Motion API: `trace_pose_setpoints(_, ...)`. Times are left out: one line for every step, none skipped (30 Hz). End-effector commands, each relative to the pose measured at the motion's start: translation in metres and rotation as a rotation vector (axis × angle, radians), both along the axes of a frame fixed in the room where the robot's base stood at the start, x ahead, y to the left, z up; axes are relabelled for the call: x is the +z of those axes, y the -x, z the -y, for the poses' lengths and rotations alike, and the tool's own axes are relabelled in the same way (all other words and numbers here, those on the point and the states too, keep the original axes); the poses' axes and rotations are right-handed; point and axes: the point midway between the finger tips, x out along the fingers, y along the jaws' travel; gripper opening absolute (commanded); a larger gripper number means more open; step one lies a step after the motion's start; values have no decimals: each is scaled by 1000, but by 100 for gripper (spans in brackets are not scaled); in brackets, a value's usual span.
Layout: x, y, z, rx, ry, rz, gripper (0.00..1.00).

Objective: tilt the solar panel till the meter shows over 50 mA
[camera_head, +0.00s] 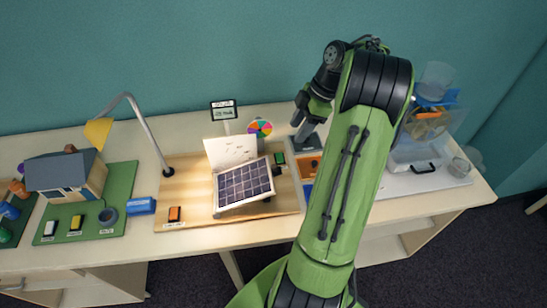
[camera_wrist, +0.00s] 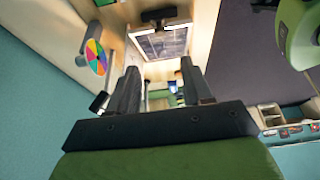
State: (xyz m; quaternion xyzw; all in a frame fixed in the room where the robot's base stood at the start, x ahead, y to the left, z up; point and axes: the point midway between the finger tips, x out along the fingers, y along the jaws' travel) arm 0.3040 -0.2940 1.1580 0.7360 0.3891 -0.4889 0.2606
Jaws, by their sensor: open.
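The solar panel (camera_head: 244,184), a dark blue grid in a pale frame, sits tilted on a wooden board (camera_head: 187,202) in the middle of the table. It also shows at the top of the wrist view (camera_wrist: 165,43). A small meter (camera_head: 224,110) with a dark frame stands on a post behind the panel; its reading is too small to make out. My gripper (camera_head: 302,125) is to the right of and behind the panel, apart from it. In the wrist view my gripper (camera_wrist: 160,75) is open, with nothing between its fingers.
A bent lamp with a yellow shade (camera_head: 98,132) stands left of the panel. A coloured wheel (camera_head: 260,128) stands between the panel and my gripper and also shows in the wrist view (camera_wrist: 96,57). A model house (camera_head: 67,174) is on the left, a clear container (camera_head: 412,152) on the right.

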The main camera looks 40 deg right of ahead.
Motion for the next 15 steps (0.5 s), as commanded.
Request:
trace_pose_setpoints(-12,-2,-4,2,-2,-3,50)
trace_pose_setpoints(-18,-4,-7,3,-2,-4,50)
trace_pose_setpoints(-28,-5,-10,2,-2,-5,50)
trace_pose_setpoints(-35,-7,-13,1,-4,-4,50)
trace_pose_setpoints(-42,-9,-15,2,-5,-5,50)
trace_pose_setpoints(-52,-11,-18,2,-3,-6,50)
trace_pose_setpoints(-59,-12,-21,0,-4,-6,50)
trace_pose_setpoints(-66,-14,-23,0,-5,-6,50)
trace_pose_setpoints(-75,-16,-26,0,-3,-7,50)
trace_pose_setpoints(-82,-18,-29,0,-4,-6,50)
trace_pose_setpoints(-88,-20,-31,-1,-4,-6,50)
trace_pose_setpoints(-98,-22,-35,1,-3,-7,50)
trace_pose_setpoints(-104,-23,-37,-1,-4,-7,50)
trace_pose_setpoints(-110,-25,-39,0,-4,-6,50)
trace_pose_setpoints(-117,-27,-41,0,-3,-6,50)
